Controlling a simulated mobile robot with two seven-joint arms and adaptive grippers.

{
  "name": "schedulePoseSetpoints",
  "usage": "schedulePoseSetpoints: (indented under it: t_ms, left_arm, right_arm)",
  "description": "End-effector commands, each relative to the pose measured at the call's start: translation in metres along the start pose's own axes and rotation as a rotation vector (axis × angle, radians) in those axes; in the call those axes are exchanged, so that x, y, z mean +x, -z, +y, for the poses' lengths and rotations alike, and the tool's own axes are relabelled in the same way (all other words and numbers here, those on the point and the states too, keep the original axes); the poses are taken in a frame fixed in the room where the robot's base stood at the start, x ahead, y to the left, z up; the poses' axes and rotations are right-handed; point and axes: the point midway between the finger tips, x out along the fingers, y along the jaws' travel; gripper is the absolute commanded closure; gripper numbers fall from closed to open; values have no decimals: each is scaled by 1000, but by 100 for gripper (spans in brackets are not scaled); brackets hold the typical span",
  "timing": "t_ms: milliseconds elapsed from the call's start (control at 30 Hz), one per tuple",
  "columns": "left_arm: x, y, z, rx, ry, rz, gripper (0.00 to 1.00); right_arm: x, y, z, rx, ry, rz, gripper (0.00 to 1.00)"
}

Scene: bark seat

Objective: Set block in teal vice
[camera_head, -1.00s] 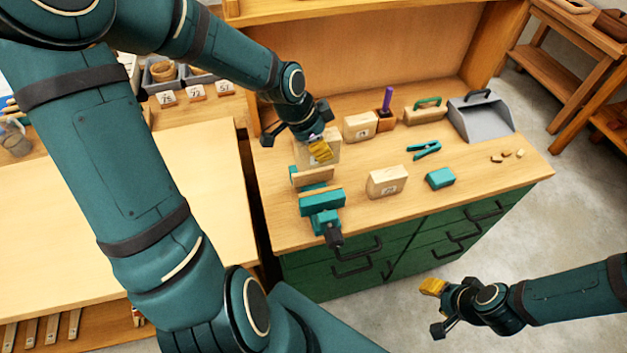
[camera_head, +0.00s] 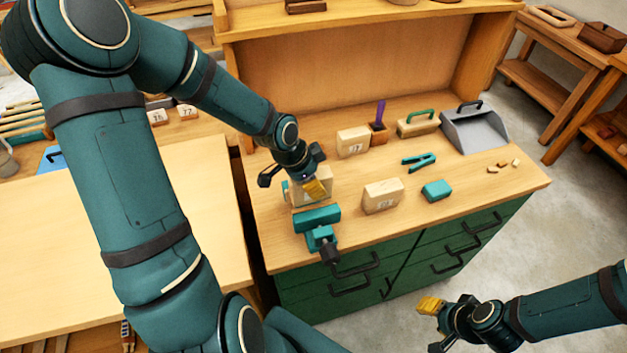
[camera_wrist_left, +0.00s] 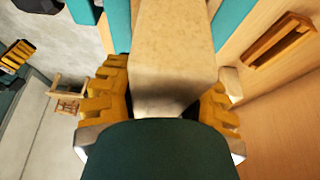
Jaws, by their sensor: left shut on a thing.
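The teal vice (camera_head: 317,217) stands at the left front of the workbench, its dark screw end toward the front edge. My left gripper (camera_head: 316,188), with yellow finger pads, is shut on a pale wooden block (camera_head: 299,198) at the vice. In the left wrist view the block (camera_wrist_left: 172,55) sits between the yellow pads, with teal vice parts (camera_wrist_left: 117,22) on both sides of it. I cannot tell whether the block touches the vice floor or jaws. My right gripper (camera_head: 430,306) is off the bench at the lower right, apart from everything; its opening is unclear.
On the bench stand two more pale blocks (camera_head: 382,196) (camera_head: 353,142), a teal block (camera_head: 437,190), a teal clamp-like tool (camera_head: 419,161), a brush (camera_head: 417,124), a purple-handled tool in a holder (camera_head: 379,123) and a grey dustpan (camera_head: 474,130).

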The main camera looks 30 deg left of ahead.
Motion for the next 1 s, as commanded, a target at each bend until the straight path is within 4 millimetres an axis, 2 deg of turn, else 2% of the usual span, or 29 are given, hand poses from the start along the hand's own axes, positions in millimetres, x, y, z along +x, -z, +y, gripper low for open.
schedulePoseSetpoints:
  t_ms: [433, 467, 500, 533, 867, 1000]
  left_arm:
    - [10, -4, 0, 0, 0, 0, 100]
    - [10, -4, 0, 0, -1, -1, 47]
    - [10, -4, 0, 0, -1, 0, 33]
    - [10, -4, 0, 0, -1, 0, 29]
    - [8, -4, 0, 0, 0, 0, 29]
    - [-3, 1, 0, 0, 0, 0, 29]
  right_arm:
    - [8, -1, 3, 0, -2, 0, 53]
    - [8, -1, 3, 0, -2, 0, 53]
    - [8, -1, 3, 0, -2, 0, 53]
    - [8, -1, 2, 0, -2, 0, 53]
    - [7, -1, 2, 0, -1, 0, 53]
    - [-2, 0, -1, 0, 0, 0, 53]
